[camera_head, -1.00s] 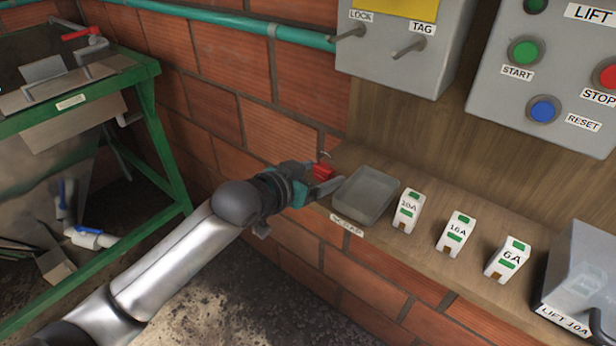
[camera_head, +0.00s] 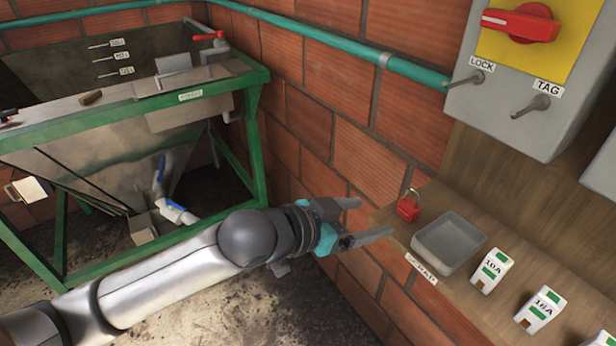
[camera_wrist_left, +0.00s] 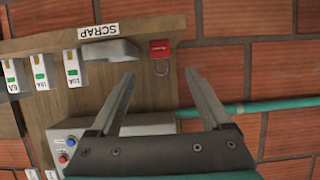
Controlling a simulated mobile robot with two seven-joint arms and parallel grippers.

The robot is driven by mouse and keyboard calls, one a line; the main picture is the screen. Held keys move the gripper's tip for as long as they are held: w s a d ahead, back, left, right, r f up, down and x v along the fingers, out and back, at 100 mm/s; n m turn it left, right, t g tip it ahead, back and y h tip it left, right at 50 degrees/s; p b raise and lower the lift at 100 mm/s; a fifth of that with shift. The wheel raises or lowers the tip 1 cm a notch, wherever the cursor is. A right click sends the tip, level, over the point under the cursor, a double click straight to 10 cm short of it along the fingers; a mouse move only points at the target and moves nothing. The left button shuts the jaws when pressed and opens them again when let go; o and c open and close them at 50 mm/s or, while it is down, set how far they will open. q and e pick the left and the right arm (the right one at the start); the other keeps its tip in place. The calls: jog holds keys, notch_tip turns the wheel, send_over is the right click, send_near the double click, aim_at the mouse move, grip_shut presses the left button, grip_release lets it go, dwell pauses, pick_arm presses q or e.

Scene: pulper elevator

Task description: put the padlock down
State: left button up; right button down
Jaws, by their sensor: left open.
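The red padlock (camera_head: 409,207) with its metal shackle stands on the wooden shelf, just left of the grey scrap tray (camera_head: 449,243). In the left wrist view the padlock (camera_wrist_left: 160,48) shows near the shelf's end, beside the SCRAP label, apart from both fingers. My left gripper (camera_head: 369,222) is open and empty, left of the padlock and off the shelf's edge. In the left wrist view its fingers (camera_wrist_left: 160,76) are spread wide with nothing between them. My right gripper is not in view.
Breakers marked 10A (camera_head: 492,270) and 16A (camera_head: 540,310) stand right of the tray. A grey box with LOCK and TAG pegs (camera_head: 520,85) hangs above the shelf. A green-framed metal hopper (camera_head: 110,140) stands at left. Brick wall lies behind my gripper.

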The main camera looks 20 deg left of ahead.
pick_arm(q)
jog(key=w+a+f+n+y, duration=0.1)
jog(key=w+a+f+y, duration=0.1)
jog(key=a+f, duration=0.35)
jog(key=w+a+f+n+y, duration=0.2)
jog(key=f, duration=0.7)
jog(key=s+a+f+n+g+y, duration=0.1)
jog(key=s+a+f+g, duration=0.2)
jog(key=f, duration=0.7)
jog(key=s+a+f+n+y, duration=0.1)
jog(key=s+a+f, duration=0.2)
jog(key=s+f, duration=0.45)
jog(key=s+a+f+g+y, duration=0.2)
jog(key=s+f+g, duration=0.1)
jog(key=s+f, duration=1.05)
jog(key=s+d+f+g, duration=0.1)
jog(key=s+f+g, duration=0.1)
jog(key=s, duration=0.7)
jog(key=s+d+f+g, duration=0.1)
jog(key=s+f, duration=0.3)
jog(key=s, duration=0.6)
jog(key=shift+d+f+g, duration=0.25)
jog(key=shift+d+g, duration=0.15)
jog(key=shift+d, duration=0.1)
jog(key=shift+f, duration=0.1)
